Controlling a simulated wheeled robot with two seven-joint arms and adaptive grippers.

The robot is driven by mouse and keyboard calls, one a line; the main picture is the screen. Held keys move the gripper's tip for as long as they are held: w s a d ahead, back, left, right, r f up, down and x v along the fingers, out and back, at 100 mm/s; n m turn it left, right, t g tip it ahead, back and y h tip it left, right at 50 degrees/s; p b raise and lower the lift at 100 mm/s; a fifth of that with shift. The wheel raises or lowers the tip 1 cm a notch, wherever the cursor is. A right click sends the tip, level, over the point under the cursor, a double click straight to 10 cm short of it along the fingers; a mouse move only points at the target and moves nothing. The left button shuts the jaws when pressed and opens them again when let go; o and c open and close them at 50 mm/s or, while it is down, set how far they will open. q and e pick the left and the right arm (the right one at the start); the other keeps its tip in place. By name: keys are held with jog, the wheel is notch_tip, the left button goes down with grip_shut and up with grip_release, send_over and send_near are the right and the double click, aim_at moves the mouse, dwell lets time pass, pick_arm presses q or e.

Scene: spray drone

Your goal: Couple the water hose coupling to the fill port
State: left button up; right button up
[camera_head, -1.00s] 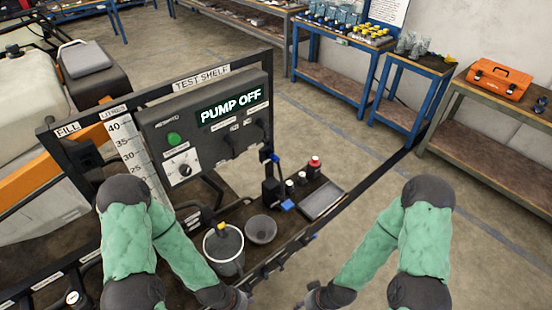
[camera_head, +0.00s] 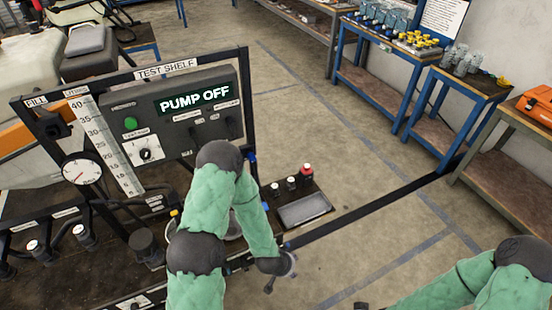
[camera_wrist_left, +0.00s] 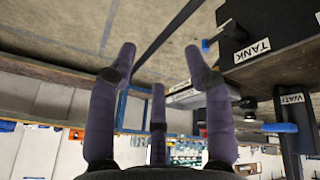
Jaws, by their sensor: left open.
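The test rig's FILL label is at its upper left, and a dark round fitting below it looks like the fill port (camera_head: 52,127). My left gripper (camera_head: 281,276) is in front of the rig, right of the buckets and well away from that fitting. In the left wrist view its fingers (camera_wrist_left: 160,65) are spread with nothing between them. A post with a partly cut label starting "WAT" (camera_wrist_left: 292,98) and a blue lever stands to their right; I cannot make out the water hose coupling for certain. Only a dark tip of my right gripper (camera_head: 360,305) shows at the bottom edge.
The PUMP OFF panel (camera_head: 190,105) and a round gauge (camera_head: 81,169) are on the rig. A tray (camera_head: 304,210) and small bottles sit on its right end. A TANK-labelled box (camera_wrist_left: 250,45) is close right of my left fingers.

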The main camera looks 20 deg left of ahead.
pick_arm(q)
jog(key=w+a+r+t+y, duration=0.2)
jog(key=w+a, duration=0.1)
jog(key=w, duration=0.4)
jog(key=n+t+y+b, duration=0.1)
jog(key=n+t+y, duration=0.45)
jog(key=y, duration=0.75)
send_near(254, 161)
jog(key=x, duration=0.2)
jog(key=shift+d+f+n, duration=0.15)
jog(key=shift+n, duration=0.3)
pick_arm(e)
jog(key=shift+w+d+f, duration=0.1)
jog(key=shift+d+f, duration=0.35)
jog(key=shift+f, duration=0.25)
pick_arm(q)
jog(key=b+x, duration=0.2)
jog(key=x, duration=0.5)
jog(key=shift+s, duration=0.1)
jog(key=shift+b+x, duration=0.35)
jog(key=shift+x, duration=0.7)
pick_arm(e)
jog(key=shift+f, duration=1.2)
